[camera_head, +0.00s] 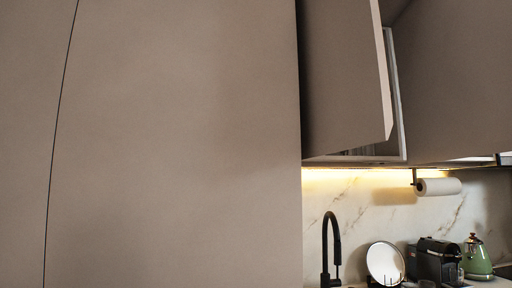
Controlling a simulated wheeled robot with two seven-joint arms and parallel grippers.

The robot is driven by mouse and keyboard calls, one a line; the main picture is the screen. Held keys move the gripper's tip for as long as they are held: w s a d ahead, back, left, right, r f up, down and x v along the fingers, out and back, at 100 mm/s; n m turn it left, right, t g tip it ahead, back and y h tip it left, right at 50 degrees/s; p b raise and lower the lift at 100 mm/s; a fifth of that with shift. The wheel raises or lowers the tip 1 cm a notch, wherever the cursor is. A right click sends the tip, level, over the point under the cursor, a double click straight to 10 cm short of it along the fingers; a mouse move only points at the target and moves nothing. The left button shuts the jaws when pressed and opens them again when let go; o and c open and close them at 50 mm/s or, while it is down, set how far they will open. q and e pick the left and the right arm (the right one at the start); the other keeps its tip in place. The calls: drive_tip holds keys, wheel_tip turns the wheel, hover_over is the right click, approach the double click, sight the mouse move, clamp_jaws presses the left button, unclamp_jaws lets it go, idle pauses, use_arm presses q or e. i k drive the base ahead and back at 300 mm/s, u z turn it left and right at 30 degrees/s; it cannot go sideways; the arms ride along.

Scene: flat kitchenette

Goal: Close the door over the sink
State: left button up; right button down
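A grey-brown wall cabinet door (345,75) above the sink area stands ajar at the upper right. Its free edge (385,75) stands out from the pale cabinet frame (398,95), and a gap shows the cabinet's inside (375,149). A black faucet (331,250) rises below the door; the sink basin itself is out of view. Neither of my grippers shows in the head view.
A tall, flat grey-brown panel (190,140) fills the left and middle. A paper towel roll (438,187) hangs under the cabinets. A round white plate (385,262), a black coffee machine (438,262) and a green kettle (475,258) stand at the lower right.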

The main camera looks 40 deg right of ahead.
sight(345, 101)
drive_tip(key=u, duration=0.15)
drive_tip(key=i, duration=1.1)
drive_tip(key=z, duration=1.95)
